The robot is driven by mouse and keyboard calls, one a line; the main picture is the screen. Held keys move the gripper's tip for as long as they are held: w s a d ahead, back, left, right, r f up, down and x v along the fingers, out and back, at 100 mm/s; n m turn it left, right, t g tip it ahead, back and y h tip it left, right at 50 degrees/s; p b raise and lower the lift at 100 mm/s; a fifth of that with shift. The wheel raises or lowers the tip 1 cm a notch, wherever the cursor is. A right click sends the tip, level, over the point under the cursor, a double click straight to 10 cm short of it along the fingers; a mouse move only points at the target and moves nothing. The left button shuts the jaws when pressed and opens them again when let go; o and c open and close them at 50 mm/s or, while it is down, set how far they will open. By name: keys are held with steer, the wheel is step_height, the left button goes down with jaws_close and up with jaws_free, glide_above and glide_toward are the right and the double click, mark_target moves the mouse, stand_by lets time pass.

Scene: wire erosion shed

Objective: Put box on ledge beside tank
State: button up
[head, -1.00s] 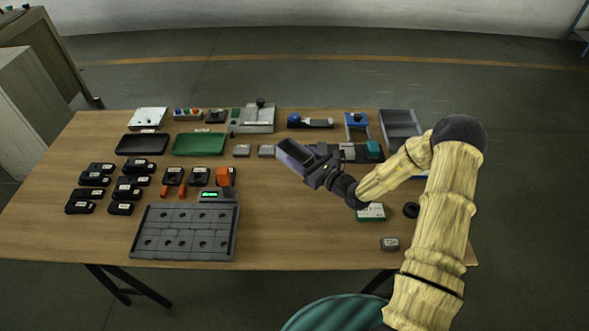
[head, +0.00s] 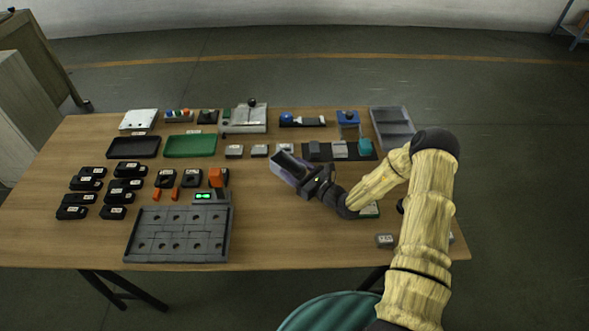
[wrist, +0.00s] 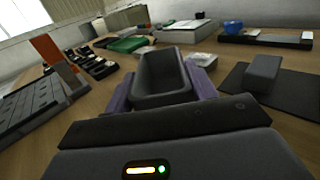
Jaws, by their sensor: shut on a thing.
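A dark grey open-topped box (head: 287,164) is held by my gripper (head: 298,174) over the middle of the wooden table. In the wrist view the box (wrist: 163,78) is empty, with its open side showing, and the purple fingers flank it on both sides. My gripper is shut on it. The box looks raised above the table, but its exact height is hard to judge. I cannot pick out a tank or a ledge with certainty in these views.
A dark mat (head: 366,154) with several blocks lies right of the box. A grey divided tray (head: 396,112) stands at the back right. A green tray (head: 190,145), black tray (head: 134,147) and grey grid plate (head: 176,251) are at left. Bare wood lies in front of the box.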

steer(key=shift+s+f, duration=0.1)
steer(key=shift+f, duration=0.05)
steer(key=o, duration=1.1)
steer(key=shift+c, duration=0.2)
steer(key=shift+r, duration=0.2)
steer(key=v, duration=0.7)
steer(key=shift+s+d+b, duration=0.2)
steer(key=shift+b, duration=0.15)
steer(key=shift+a, duration=0.1)
